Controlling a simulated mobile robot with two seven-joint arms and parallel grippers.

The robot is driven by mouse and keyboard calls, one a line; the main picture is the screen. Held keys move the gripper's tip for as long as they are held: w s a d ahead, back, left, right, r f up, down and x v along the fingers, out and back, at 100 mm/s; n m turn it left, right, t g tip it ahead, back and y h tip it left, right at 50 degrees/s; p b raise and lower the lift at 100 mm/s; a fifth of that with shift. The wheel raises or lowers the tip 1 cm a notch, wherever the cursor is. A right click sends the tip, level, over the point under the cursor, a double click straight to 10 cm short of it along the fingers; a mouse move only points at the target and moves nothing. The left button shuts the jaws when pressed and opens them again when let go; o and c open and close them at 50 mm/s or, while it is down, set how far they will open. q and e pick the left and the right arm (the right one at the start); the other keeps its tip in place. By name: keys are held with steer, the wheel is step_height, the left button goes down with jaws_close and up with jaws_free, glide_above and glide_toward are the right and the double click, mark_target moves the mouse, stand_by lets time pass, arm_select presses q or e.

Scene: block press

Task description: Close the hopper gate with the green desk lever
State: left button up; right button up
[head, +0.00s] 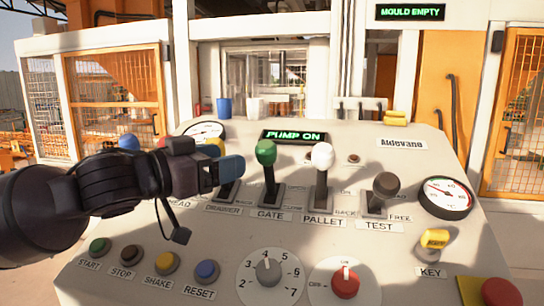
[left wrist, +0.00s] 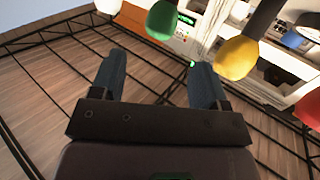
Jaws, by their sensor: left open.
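The green desk lever (head: 266,153) stands upright out of the slot marked GATE on the sloping desk, left of the white PALLET lever (head: 323,156). My left gripper (head: 232,169) comes in from the left, its blue fingertips just left of the green knob and apart from it. In the left wrist view the gripper (left wrist: 158,82) is open with nothing between its fingers. The green knob (left wrist: 163,20) shows there beyond the fingertips. The hopper gate itself cannot be made out. My right gripper is not in view.
The yellow knob (head: 216,147) of the DRAGGER lever is partly hidden by my left gripper. A blue knob (head: 128,142) shows behind my arm. A dark TEST lever (head: 386,186) stands to the right. Buttons and dials line the desk front. Signs read PUMP ON and MOULD EMPTY.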

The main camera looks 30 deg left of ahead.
mark_target(257, 154)
arm_select(q)
steer(key=shift+w+d+f+b, duration=0.15)
steer(key=shift+w+b, duration=0.3)
steer(key=shift+w, duration=0.05)
steer(key=shift+w+d+f+b, duration=0.15)
steer(key=shift+w+b, duration=0.3)
steer(key=shift+w, duration=0.05)
steer(key=shift+w+d, duration=0.1)
steer(key=shift+w, duration=0.1)
steer(key=shift+w+d+r, duration=0.1)
steer(key=shift+w, duration=0.15)
steer(key=shift+w+d+b, duration=0.2)
steer(key=shift+w+b, duration=0.2)
steer(key=shift+w, duration=0.1)
steer(key=shift+b+x, duration=0.4)
steer(key=shift+x, duration=1.95)
steer(key=shift+w+d, duration=0.1)
steer(key=shift+w, duration=0.35)
steer(key=shift+w+d+b, duration=0.15)
steer(key=shift+w+b, duration=0.1)
steer(key=shift+b, duration=0.05)
